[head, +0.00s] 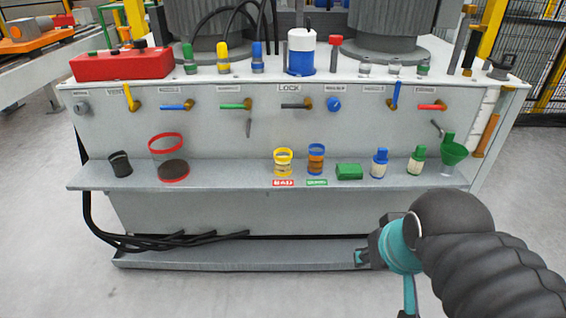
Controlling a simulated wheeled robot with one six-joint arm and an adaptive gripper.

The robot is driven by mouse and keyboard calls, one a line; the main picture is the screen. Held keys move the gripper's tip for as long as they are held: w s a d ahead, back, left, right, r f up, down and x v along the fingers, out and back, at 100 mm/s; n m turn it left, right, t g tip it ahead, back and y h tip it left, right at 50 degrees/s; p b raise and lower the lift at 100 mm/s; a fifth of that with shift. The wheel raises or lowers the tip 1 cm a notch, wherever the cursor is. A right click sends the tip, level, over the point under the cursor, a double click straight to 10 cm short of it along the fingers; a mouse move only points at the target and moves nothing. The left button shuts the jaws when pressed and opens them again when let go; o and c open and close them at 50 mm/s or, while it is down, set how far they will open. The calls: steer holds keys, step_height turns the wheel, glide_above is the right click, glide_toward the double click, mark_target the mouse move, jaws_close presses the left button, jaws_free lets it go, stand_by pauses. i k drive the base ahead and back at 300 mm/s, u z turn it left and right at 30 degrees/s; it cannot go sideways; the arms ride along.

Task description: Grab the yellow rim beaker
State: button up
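The yellow rim beaker (283,164) stands upright on the grey ledge (230,172) of the cabinet, near the middle of the head view. It is clear, with yellow contents, above a red label. A blue-rimmed beaker (316,160) with orange-brown contents stands close on its right, above a green label. My gripper (362,257) is low at the right, in front of the cabinet's base and below the ledge. It is apart from both beakers. It is small and partly hidden by my arm, so its opening cannot be made out.
Right along the ledge are a green block (349,172), a blue-capped bottle (379,164), a green-capped bottle (416,160) and a green funnel (453,152). At left are a dark cup (121,164) and a large red-rimmed container (166,146). Coloured valve handles protrude above. Ledge space left of the beaker is clear.

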mark_target(282, 157)
steer(key=z, duration=3.35)
steer(key=k, duration=2.15)
steer(key=u, duration=1.6)
